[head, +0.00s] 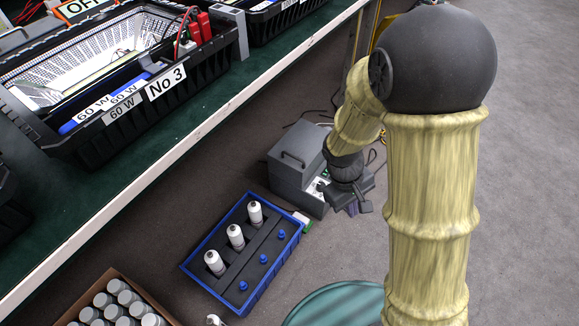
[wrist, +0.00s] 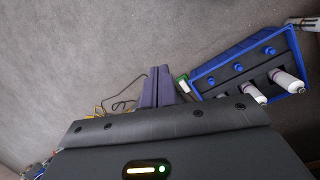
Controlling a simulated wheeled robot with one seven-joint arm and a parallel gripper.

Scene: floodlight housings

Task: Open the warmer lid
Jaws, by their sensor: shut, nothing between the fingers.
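The warmer appears to be the grey box (head: 290,186) on the floor in the head view. Its grey lid (head: 310,140) carries a dark handle (head: 293,158) on the side toward the left. My arm hides the box's right part, and I cannot tell for certain how far the lid is closed. My gripper (head: 352,209) is beside the box at its right, pointing down. In the wrist view my gripper's purple fingers (wrist: 158,88) are together and empty, over grey floor. I cannot make out the lid or handle in the wrist view.
A blue tray (head: 213,285) with white bottles and blue knobs lies in front of the box; it also shows in the wrist view (wrist: 230,52). A green bench (head: 200,105) holds black crates. Floor at right is clear.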

